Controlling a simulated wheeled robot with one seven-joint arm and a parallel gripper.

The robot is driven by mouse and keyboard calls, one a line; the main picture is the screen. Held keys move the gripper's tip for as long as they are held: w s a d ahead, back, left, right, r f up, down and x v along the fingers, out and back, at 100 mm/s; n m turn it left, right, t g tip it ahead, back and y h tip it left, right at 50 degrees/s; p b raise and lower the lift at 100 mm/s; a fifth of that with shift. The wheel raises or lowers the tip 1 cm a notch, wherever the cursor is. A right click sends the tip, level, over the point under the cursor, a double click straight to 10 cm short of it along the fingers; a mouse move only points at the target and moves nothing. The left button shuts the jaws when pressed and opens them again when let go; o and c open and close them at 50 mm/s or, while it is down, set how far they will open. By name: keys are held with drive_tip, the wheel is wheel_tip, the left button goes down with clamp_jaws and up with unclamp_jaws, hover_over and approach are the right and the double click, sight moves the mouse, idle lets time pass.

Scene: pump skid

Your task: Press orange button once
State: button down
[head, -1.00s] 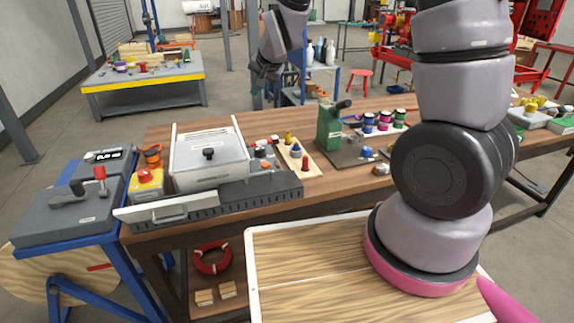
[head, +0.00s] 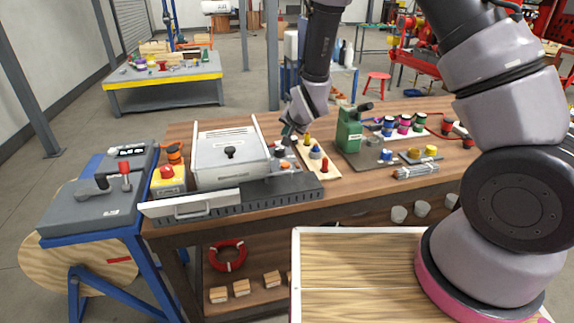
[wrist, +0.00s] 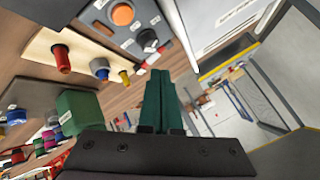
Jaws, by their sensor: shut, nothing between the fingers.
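The orange button (head: 285,165) is on the small grey control box between the white lidded box and the peg board. In the wrist view the orange button (wrist: 122,13) shows near the top, left of the fingertips, with a black knob (wrist: 147,38) beside it on the same grey panel. My gripper (wrist: 158,78) has its green fingers shut together and empty. In the head view my gripper (head: 286,131) is just above and behind the control box. It appears apart from the orange button.
The white lidded box (head: 228,158) stands left of the button. A wooden board (head: 318,168) with coloured pegs is to the right, then a green press (head: 349,130). A yellow box with a red button (head: 167,178) is farther left.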

sight(286, 166)
drive_tip(key=shift+f, duration=4.4)
drive_tip(key=shift+f, duration=0.4)
drive_tip(key=shift+f, duration=0.5)
drive_tip(key=shift+r, duration=0.95)
drive_tip(key=shift+r, duration=2.5)
